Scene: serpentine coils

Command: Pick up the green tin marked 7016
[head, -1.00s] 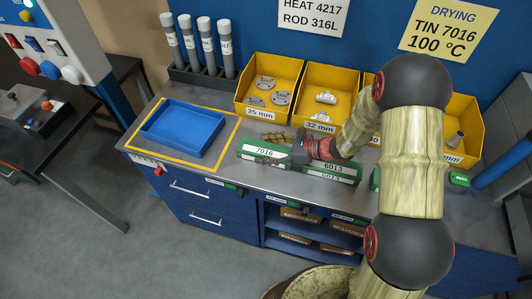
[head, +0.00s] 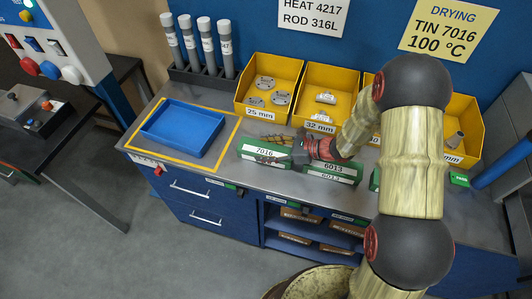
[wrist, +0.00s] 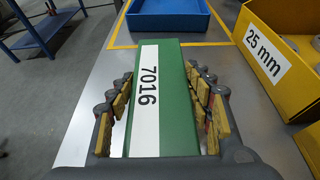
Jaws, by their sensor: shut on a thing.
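The green tin marked 7016 (head: 259,154) lies on the grey bench top, right of the blue tray. In the wrist view the tin (wrist: 180,100) fills the middle, its white 7016 label facing up. My gripper (head: 275,148) reaches it from the right. In the wrist view my gripper's yellow-padded fingers (wrist: 160,105) stand on both sides of the tin and are shut on it. Whether the tin's underside is clear of the bench cannot be told.
The green tin marked 6013 (head: 334,172) lies close by on the right. The blue tray (head: 151,136) stands inside a yellow outline. Yellow bins (head: 247,108) line the back, one marked 25 mm. Grey tubes (head: 208,46) stand at the back left. A yellow sign (head: 449,28) names TIN 7016.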

